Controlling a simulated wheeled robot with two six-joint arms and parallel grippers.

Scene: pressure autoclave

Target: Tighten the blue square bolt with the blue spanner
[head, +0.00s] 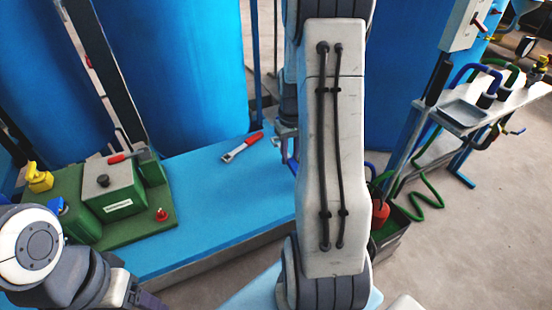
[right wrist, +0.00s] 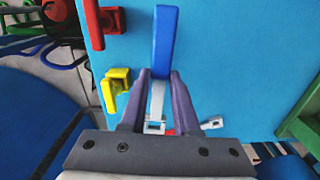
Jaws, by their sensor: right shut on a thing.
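My right gripper (right wrist: 159,92) is shut on the blue spanner (right wrist: 163,42). In the right wrist view the blue handle points up and the silver head hangs between the fingers. In the head view my right gripper (head: 287,131) is mostly hidden behind my right arm, with a bit of the blue spanner (head: 291,162) below it. It is over the blue bench's right part, away from the bolt. The blue square bolt (head: 57,206) sits on the green fixture's left side. My left gripper (head: 143,298) is low at the bottom left, partly cut off; its jaws are unclear.
A red-handled spanner (head: 242,147) lies on the blue bench (head: 205,185). The green fixture (head: 112,195) also carries a yellow bolt (head: 39,178) and a red bolt (head: 162,214). Large blue tanks (head: 180,65) stand behind. A crate (head: 392,240) and a side table (head: 470,115) are right.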

